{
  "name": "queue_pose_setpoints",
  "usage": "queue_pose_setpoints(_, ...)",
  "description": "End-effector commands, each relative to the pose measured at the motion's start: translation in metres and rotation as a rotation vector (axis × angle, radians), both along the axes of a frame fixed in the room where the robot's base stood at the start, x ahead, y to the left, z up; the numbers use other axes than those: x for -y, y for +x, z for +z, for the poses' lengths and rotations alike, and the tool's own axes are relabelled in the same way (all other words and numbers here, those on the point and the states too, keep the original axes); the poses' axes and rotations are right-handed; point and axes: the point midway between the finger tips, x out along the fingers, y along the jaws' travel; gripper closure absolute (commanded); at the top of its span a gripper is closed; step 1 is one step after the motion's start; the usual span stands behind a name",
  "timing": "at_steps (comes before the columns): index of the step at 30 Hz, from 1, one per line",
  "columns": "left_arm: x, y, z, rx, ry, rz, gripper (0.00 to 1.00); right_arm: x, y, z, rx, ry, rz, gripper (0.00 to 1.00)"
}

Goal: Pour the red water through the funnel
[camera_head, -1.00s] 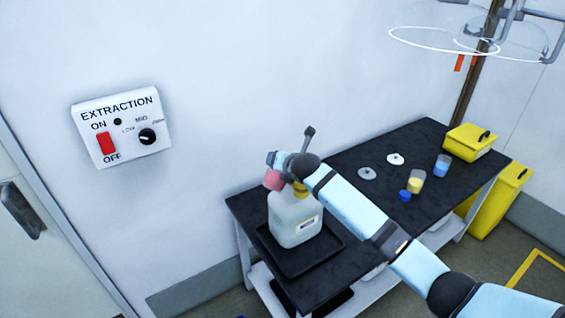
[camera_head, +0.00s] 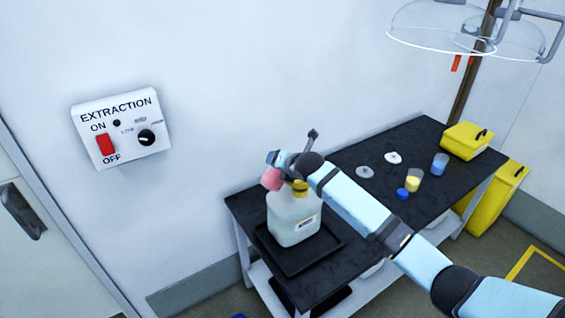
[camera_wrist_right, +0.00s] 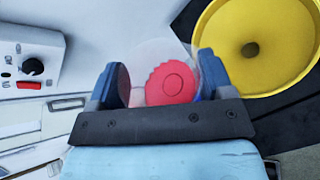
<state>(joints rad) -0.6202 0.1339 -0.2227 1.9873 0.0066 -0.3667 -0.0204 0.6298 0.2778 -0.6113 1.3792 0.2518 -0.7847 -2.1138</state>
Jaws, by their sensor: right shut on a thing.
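My right gripper (camera_head: 277,163) is shut on a clear container with red contents (camera_head: 271,179), held above the left side of a whitish jug (camera_head: 292,222). A yellow funnel (camera_head: 300,189) sits at the top of the jug, just right of the red container. In the right wrist view, the gripper fingers (camera_wrist_right: 162,78) hold the container, with a scalloped red disc (camera_wrist_right: 172,84) showing between them. The wide funnel mouth (camera_wrist_right: 285,25) is to its upper right, with a dark hole in the middle. My left gripper is not in view.
The jug stands on a black tray (camera_head: 325,250) on a dark-topped trolley (camera_head: 335,155). A yellow cup (camera_head: 412,183), a blue cup (camera_head: 439,165), a small blue item (camera_head: 402,193) and pale discs (camera_head: 393,157) stand farther right. An extraction switch box (camera_head: 122,130) is on the wall.

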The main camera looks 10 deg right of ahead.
Motion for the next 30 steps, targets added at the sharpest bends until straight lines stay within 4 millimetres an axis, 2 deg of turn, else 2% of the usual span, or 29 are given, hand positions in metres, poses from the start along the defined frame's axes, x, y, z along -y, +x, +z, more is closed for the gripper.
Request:
queue_pose_setpoints(3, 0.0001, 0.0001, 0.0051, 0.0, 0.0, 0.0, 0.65, 0.0015, 0.0008, 0.0012, -0.015, 0.047, -0.001, 0.57)
queue_pose_setpoints(13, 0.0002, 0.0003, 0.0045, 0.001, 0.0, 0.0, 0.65, 0.0014, 0.0009, -0.0002, -0.02, 0.06, -0.001, 0.57)
queue_pose_setpoints(18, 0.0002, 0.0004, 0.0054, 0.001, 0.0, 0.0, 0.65, 0.0036, 0.0018, -0.0003, -0.05, 0.144, -0.002, 0.57)
queue_pose_setpoints(26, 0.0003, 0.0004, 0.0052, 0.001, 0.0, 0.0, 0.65, 0.0028, 0.0015, -0.0005, -0.052, 0.15, -0.001, 0.57)
queue_pose_setpoints(30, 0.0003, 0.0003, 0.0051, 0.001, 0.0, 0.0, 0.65, 0.0049, 0.0024, 0.0007, -0.074, 0.209, -0.001, 0.57)
